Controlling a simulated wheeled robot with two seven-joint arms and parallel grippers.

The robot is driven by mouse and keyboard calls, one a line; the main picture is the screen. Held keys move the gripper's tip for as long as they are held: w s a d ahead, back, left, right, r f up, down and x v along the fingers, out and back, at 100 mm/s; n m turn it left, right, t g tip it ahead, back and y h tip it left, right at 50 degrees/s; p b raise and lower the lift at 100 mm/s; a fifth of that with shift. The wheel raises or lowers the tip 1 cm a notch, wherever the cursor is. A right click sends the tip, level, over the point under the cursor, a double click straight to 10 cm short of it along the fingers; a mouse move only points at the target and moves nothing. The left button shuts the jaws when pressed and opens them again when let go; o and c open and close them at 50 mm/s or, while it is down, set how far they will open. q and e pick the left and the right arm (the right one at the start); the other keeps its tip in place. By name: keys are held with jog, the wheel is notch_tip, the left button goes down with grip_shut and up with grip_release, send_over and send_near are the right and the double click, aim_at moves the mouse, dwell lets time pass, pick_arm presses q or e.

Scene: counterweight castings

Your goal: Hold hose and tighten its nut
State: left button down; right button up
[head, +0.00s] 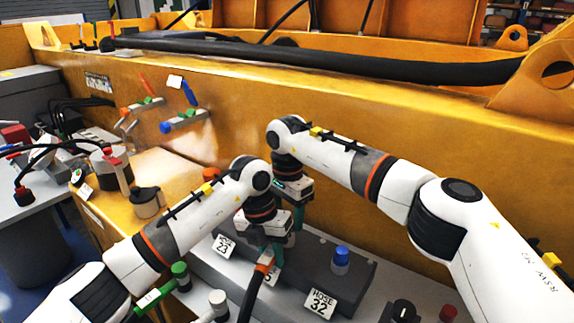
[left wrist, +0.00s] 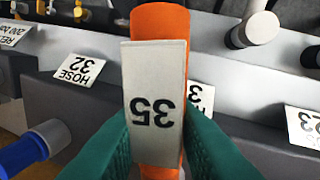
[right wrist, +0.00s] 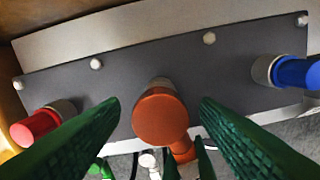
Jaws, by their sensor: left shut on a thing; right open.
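My left gripper (head: 270,232) is shut on the orange end (head: 264,263) of a black hose (head: 250,295). In the left wrist view this orange end (left wrist: 160,22) stands between the green fingers (left wrist: 155,128), and a white tag reading 35 (left wrist: 155,100) covers its front. My right gripper (head: 294,200) is just behind the left one and partly hidden by it in the head view. In the right wrist view its fingers (right wrist: 160,104) are open on either side of a round orange nut or cap (right wrist: 160,116), with visible gaps. A smaller orange piece (right wrist: 182,150) shows below it.
A dark grey block (head: 310,262) carries a blue-capped fitting (head: 341,254) and cards HOSE 23 (head: 224,246) and HOSE 32 (head: 320,304). A red fitting (right wrist: 38,125) and a blue fitting (right wrist: 295,72) flank the orange one. The yellow casting wall (head: 240,125) rises close behind.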

jog(key=shift+n, duration=0.7)
jog(key=shift+r+n, duration=0.25)
jog(key=shift+n, duration=0.25)
notch_tip(320, 180, up, 12)
notch_tip(320, 180, down, 12)
jog(key=m, duration=0.4)
jog(key=shift+s+f, duration=0.1)
jog(key=shift+f, duration=0.15)
jog(key=n, duration=0.3)
jog(key=shift+a+r+n, duration=0.1)
jog(key=shift+n, duration=0.2)
notch_tip(320, 180, up, 12)
jog(key=shift+n, duration=0.3)
jog(key=shift+r, duration=0.1)
